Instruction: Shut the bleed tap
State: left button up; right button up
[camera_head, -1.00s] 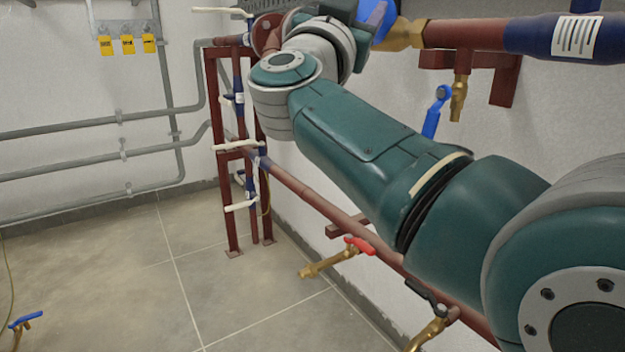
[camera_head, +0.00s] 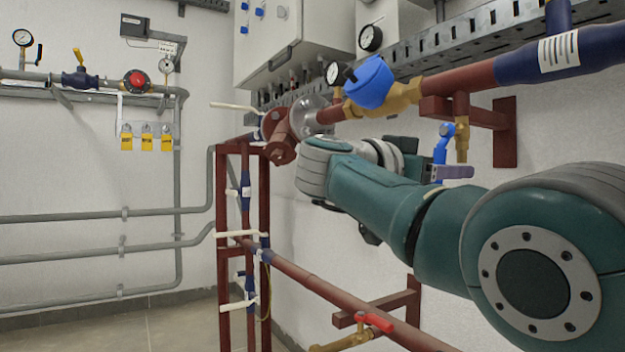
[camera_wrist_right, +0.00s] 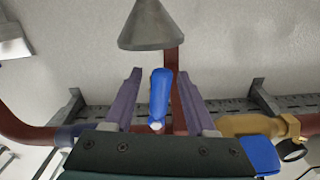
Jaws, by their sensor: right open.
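A small brass tap (camera_head: 461,145) with a blue lever (camera_head: 441,148) hangs below the red pipe on the right in the head view. I take it for the bleed tap. The lever points down, slightly slanted. My right gripper (camera_head: 455,172) is at the lower end of the lever. In the right wrist view the right gripper (camera_wrist_right: 160,74) is open, and the blue lever (camera_wrist_right: 161,95) stands between its two purple fingers with a gap on each side. The wrist view does not show the brass body clearly. My left gripper is not in view.
A grey cone (camera_wrist_right: 152,27) sits just beyond the fingertips in the wrist view. A blue-capped brass valve (camera_head: 370,82) is on the pipe above my arm. A red-handled tap (camera_head: 375,322) is low down. A red frame (camera_head: 224,270) stands left of my arm.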

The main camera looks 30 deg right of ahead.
jog(key=shift+w+d, duration=0.1)
jog(key=shift+d, duration=0.85)
jog(key=shift+c, duration=0.3)
grip_shut()
dwell(0.4)
